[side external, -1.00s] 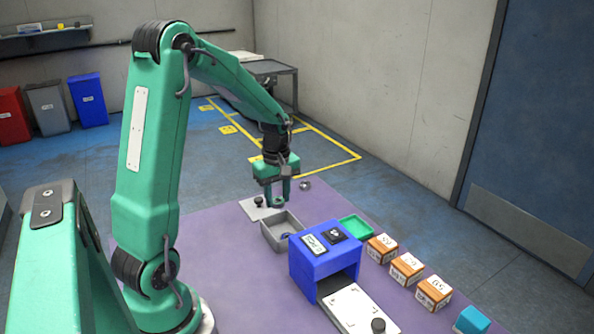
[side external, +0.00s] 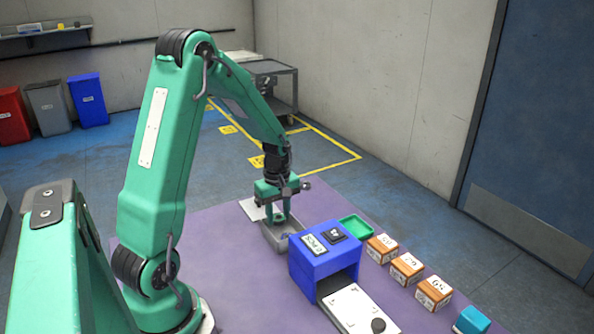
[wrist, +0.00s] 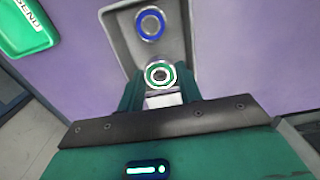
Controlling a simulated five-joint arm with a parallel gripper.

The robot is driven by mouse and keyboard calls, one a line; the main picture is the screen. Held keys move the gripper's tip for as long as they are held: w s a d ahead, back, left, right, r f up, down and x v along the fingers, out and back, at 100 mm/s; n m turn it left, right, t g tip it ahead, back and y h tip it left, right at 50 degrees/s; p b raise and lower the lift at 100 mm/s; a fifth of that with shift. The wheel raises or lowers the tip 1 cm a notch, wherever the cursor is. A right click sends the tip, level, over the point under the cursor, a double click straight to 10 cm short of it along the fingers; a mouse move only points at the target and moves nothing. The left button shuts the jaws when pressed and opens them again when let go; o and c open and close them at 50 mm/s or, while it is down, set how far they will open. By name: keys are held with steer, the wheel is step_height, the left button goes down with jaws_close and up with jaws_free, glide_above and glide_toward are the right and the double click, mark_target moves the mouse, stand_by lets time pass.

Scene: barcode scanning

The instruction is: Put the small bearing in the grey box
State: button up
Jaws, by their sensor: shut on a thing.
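My gripper (side external: 281,219) points down over the grey box (side external: 269,239), with its fingertips at about the box's rim. It is shut on a small bearing, a metal ring with a green band (wrist: 161,74), which sits between the fingers in the wrist view. The grey box (wrist: 117,42) lies beyond and under the fingers there. A second ring with a blue band (wrist: 150,24) lies inside the box. Whether the held bearing touches the box floor, I cannot tell.
A blue scanner housing (side external: 325,262) stands right beside the grey box. A green tray (side external: 356,227) and several labelled cartons (side external: 407,268) are further right. A white plate (side external: 355,309) is in front. Bare purple mat (side external: 240,285) lies to the left.

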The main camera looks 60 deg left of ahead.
mark_target(279, 217)
steer(key=shift+f, duration=1.35)
steer(key=o, duration=1.1)
steer(key=shift+c, duration=0.2)
steer(key=shift+r, duration=0.1)
steer(key=shift+r, duration=3.9)
steer(key=shift+d+r, duration=0.1)
